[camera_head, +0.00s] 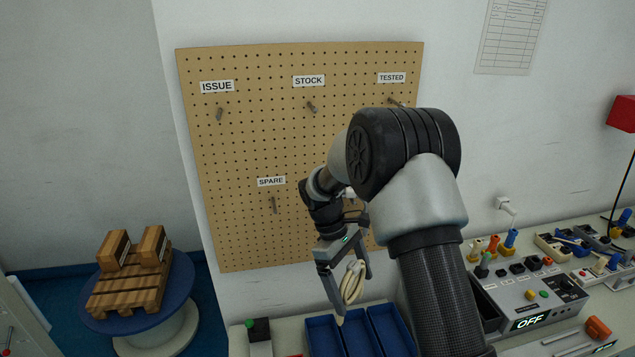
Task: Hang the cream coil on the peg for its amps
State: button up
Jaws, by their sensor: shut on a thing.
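My gripper (347,279) is shut on the cream coil (352,283), which hangs from its fingers in front of the pegboard's lower edge, above the blue bins. The pegboard (235,150) stands on the wall. It has a peg (220,114) under the ISSUE label (217,87), a peg (311,107) under the STOCK label (309,81), a peg (396,102) under the TESTED label (392,78) and a peg (274,205) under the SPARE label (271,182). These pegs look empty. My arm hides the board's lower right part. No amp values are readable on the labels.
Blue bins (325,335) stand on the bench below the coil. A grey unit reading OFF (529,320) and trays with connectors (560,245) are at right. A pallet with wooden blocks (130,285) lies on a blue drum at left. The space before the board's left half is clear.

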aim_at(313, 110)
jog(key=w+a+r+n+t+y, duration=0.1)
jog(key=w+a+r+n+t, duration=0.15)
jog(key=r+n, duration=0.75)
jog(key=w+a+r+n+t+y+b, duration=0.1)
jog(key=w+a+r+n+t, duration=0.15)
jog(key=r+n, duration=0.75)
jog(key=w+a+r+n+t+y, duration=0.1)
jog(key=w+a+r+n+t, duration=0.2)
jog(key=r, duration=1.3)
jog(key=shift+n+g+y, duration=0.3)
jog(key=shift+n+g, duration=0.1)
jog(key=shift+n, duration=0.2)
jog(key=shift+w+a+f+p, duration=0.15)
jog(key=shift+w+p, duration=0.9)
jog(key=shift+w, duration=0.6)
jog(key=shift+w+a+f+p, duration=0.2)
jog(key=shift+w+p, duration=0.85)
jog(key=shift+w, duration=0.55)
jog(key=shift+w+a+f+p, duration=0.15)
jog(key=shift+w+p, duration=0.9)
jog(key=shift+w, duration=0.6)
jog(key=shift+w+a+f, duration=0.1)
jog(key=shift+w+f, duration=0.65)
jog(key=shift+f, duration=0.15)
jog(key=o, duration=0.9)
jog(key=shift+o, duration=0.2)
